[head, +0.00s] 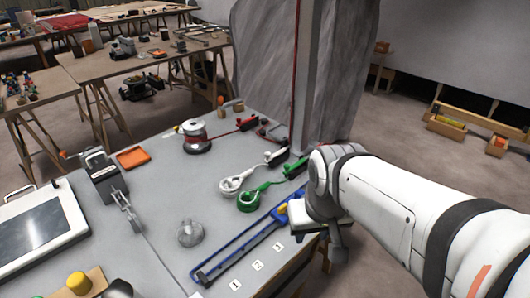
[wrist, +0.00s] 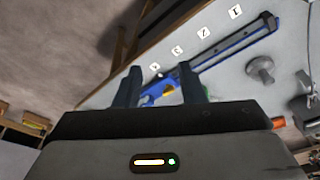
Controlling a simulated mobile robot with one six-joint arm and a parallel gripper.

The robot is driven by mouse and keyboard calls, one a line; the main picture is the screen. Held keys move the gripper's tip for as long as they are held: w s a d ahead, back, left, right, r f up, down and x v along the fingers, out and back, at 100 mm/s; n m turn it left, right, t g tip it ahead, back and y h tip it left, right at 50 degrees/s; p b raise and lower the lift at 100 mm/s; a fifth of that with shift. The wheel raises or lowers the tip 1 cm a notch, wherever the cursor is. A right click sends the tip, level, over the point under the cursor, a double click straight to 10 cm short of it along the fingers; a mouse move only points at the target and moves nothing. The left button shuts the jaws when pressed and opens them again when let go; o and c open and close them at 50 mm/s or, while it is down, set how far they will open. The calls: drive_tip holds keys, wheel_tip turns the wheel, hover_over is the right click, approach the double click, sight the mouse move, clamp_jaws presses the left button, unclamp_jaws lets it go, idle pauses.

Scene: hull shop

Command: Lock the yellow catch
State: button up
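A long blue rail frame (head: 238,248) lies on the grey bench near its front edge; it also shows in the wrist view (wrist: 235,48). A small yellow part (head: 283,209), which looks like the catch, sits at the frame's right end, partly hidden by my arm. In the wrist view the yellow part (wrist: 168,90) shows on the blue body between my fingers. My gripper (wrist: 161,80) is open, its two dark fingers apart and pointing at that end. Whether a finger touches the catch, and the catch's position, I cannot tell.
Numbered white labels (head: 257,265) line the bench edge beside the rail. A grey post (head: 305,75) rises behind the bench. A yellow knob (head: 78,282) stands at lower left.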

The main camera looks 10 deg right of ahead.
drive_tip(key=shift+o, duration=0.2)
drive_tip(key=shift+o, duration=0.8)
drive_tip(key=shift+w, duration=0.15)
drive_tip(key=shift+o, duration=1.2)
drive_tip(key=w+a+f+n+g+b, duration=0.1)
drive_tip(key=w+n, duration=0.3)
drive_tip(key=w, duration=0.7)
drive_tip(key=shift+w+f, duration=0.4)
drive_tip(key=shift+f, duration=0.1)
drive_tip(key=n+g+b, duration=0.1)
drive_tip(key=n+g, duration=0.1)
drive_tip(key=n, duration=0.1)
hover_over(283, 206)
wheel_tip(283, 206, down, 5)
drive_tip(key=shift+f, duration=0.45)
wheel_tip(283, 206, down, 7)
drive_tip(key=shift+f, duration=0.15)
drive_tip(key=shift+c, duration=0.6)
